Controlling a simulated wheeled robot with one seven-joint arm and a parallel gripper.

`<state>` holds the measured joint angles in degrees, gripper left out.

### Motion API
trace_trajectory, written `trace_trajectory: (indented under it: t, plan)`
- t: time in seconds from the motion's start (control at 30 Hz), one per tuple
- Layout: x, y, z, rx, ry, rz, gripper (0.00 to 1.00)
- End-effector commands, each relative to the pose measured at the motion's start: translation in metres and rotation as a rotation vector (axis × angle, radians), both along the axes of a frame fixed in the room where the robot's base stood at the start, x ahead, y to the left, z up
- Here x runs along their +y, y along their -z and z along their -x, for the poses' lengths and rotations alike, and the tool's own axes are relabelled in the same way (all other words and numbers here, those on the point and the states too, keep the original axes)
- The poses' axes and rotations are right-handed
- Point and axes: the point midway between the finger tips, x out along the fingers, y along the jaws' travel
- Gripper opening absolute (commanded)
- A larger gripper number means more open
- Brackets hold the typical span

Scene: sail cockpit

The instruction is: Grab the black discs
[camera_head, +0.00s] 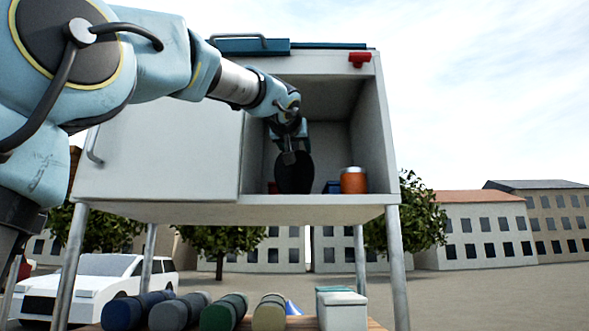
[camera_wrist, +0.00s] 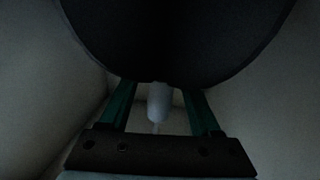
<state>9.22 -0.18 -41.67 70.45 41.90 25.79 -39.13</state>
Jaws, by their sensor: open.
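One black disc (camera_head: 294,175) stands upright, facing out, inside the open right bay of the white cabinet (camera_head: 320,208). In the wrist view the large dark disc (camera_wrist: 175,40) fills the top of the picture. My gripper (camera_head: 289,152) reaches into the bay at the disc's upper part. In the wrist view my gripper (camera_wrist: 158,90) has its two green fingers apart, tips near the disc's lower edge. A pale grey rounded piece (camera_wrist: 159,108) shows between the fingers; I cannot tell what it is. Contact with the disc is unclear. No second disc is visible.
An orange jar (camera_head: 354,181) and a blue item (camera_head: 332,187) sit right of the disc. The bay's walls and a closed door (camera_head: 165,155) lie close to my arm.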

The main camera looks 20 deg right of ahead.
Motion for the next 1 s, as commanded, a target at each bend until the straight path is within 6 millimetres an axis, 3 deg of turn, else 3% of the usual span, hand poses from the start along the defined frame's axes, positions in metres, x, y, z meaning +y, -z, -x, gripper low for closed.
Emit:
trace_trajectory:
  t: [0.33, 0.9, 1.0]
  plan:
    - [-0.0046, 0.0005, -0.0057, -0.001, 0.001, 0.0, 0.64]
    - [-0.0044, 0.0005, -0.0057, -0.001, 0.0, 0.0, 0.0]
    - [-0.0044, 0.0005, -0.0057, -0.001, 0.0, 0.0, 0.0]
